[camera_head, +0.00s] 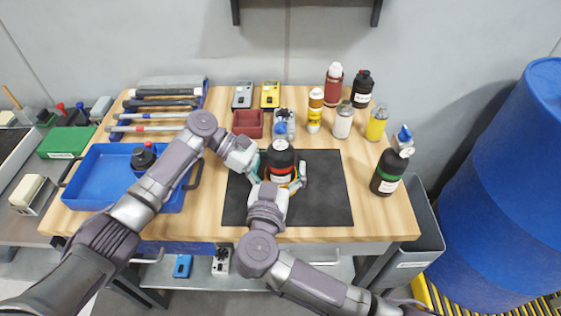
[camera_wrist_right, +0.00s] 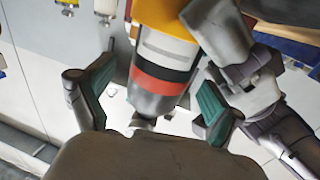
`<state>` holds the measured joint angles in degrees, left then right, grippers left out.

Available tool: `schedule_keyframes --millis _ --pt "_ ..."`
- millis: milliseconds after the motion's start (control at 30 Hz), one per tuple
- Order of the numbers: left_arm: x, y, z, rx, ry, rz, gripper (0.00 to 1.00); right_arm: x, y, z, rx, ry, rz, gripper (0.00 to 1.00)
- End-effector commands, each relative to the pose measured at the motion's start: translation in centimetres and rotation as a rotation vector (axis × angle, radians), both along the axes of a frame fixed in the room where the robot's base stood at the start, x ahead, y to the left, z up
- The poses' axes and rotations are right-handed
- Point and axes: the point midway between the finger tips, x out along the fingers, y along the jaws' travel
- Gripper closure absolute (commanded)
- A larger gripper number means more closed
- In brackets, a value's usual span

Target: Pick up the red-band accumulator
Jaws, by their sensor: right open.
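The red-band accumulator (camera_head: 281,158) is a dark bottle with a red band and an orange-yellow part lower down. It appears upright over the black mat (camera_head: 335,190); whether it touches the mat is hidden. In the right wrist view the accumulator (camera_wrist_right: 160,65) shows its red and black bands between two teal finger pads. My right gripper (camera_head: 284,186) is open, with its fingers on both sides of it. My left gripper (camera_head: 257,163) is close against its left side; its fingers are mostly hidden, so its grip is unclear.
A green-band bottle (camera_head: 388,172) stands right of the mat. Several bottles and cans, such as a white can (camera_head: 343,120), stand behind. A blue tray (camera_head: 102,175) holding a dark bottle (camera_head: 143,157) lies left under my left arm. A large blue barrel (camera_head: 510,190) is at right.

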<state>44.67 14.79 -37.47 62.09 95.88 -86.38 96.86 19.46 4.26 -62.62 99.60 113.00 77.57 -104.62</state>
Motion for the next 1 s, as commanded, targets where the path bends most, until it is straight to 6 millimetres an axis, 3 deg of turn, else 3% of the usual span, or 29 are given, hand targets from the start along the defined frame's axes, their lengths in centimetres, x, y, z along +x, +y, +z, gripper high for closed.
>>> schedule_keyframes --millis 133,400,900,967,1000 --pt "0.0 0.0 0.1 -0.002 -0.002 0.0 0.62 1.7 -0.3 0.0 -0.001 -0.002 0.002 0.07" --pt "0.0 0.0 0.1 -0.002 -0.002 0.001 0.62 2.0 -0.4 -0.1 0.0 0.001 0.002 0.07" --pt "0.0 0.0 0.1 -0.002 -0.002 0.0 0.62 1.9 -0.4 -0.1 0.0 0.0 0.002 0.91" --pt "0.0 0.0 0.1 -0.002 -0.002 0.0 0.62 1.9 -0.4 -0.1 0.0 0.0 0.002 1.0" --pt "0.0 0.0 0.1 -0.002 -0.002 0.0 0.62 1.9 -0.4 -0.1 0.0 0.0 0.002 1.0"
